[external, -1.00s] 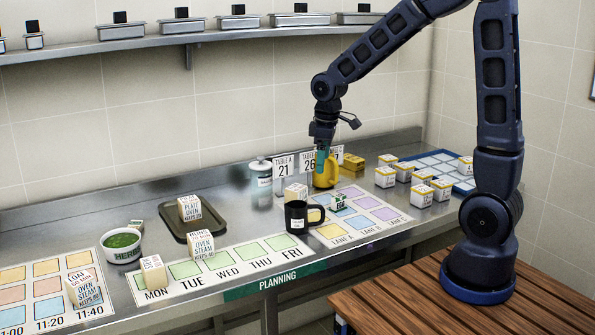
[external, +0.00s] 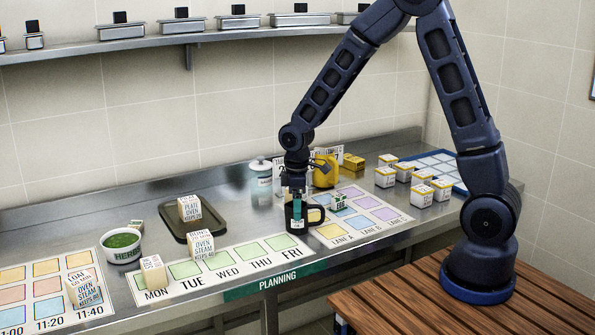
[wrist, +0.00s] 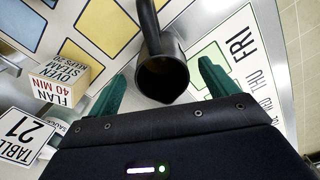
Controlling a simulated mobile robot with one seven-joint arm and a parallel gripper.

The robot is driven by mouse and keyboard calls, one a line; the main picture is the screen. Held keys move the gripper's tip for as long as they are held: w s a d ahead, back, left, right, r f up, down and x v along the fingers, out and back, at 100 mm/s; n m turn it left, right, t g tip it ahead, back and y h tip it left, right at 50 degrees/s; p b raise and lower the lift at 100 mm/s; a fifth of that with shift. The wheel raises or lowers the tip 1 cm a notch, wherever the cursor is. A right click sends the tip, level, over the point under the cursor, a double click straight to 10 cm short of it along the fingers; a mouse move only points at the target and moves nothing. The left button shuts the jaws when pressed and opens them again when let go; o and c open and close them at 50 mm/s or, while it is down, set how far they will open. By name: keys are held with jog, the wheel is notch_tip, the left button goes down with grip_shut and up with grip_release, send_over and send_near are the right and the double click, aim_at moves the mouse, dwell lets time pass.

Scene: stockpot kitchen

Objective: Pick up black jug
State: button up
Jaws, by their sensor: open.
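The black jug (external: 297,219) stands upright on the steel counter, at the right end of the planning strip by FRI. My gripper (external: 295,205) points down at the jug from above. In the wrist view the jug (wrist: 163,76) shows its dark open mouth, with its handle running up to the top of the picture. The two green fingers of my gripper (wrist: 160,92) are apart, one on each side of the jug. I see a gap between each finger and the jug, and nothing is held.
A flan box (wrist: 66,75) and a Table 21 card (wrist: 22,135) stand close to my gripper's left in the wrist view. A yellow jug (external: 325,174) is behind. A dark tray (external: 172,226) lies left, and small boxes (external: 385,177) stand right.

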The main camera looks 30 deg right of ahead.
jog(key=shift+s+a+f, duration=0.1)
jog(key=shift+f, duration=2.6)
jog(key=shift+c, duration=0.5)
jog(key=c, duration=1.1)
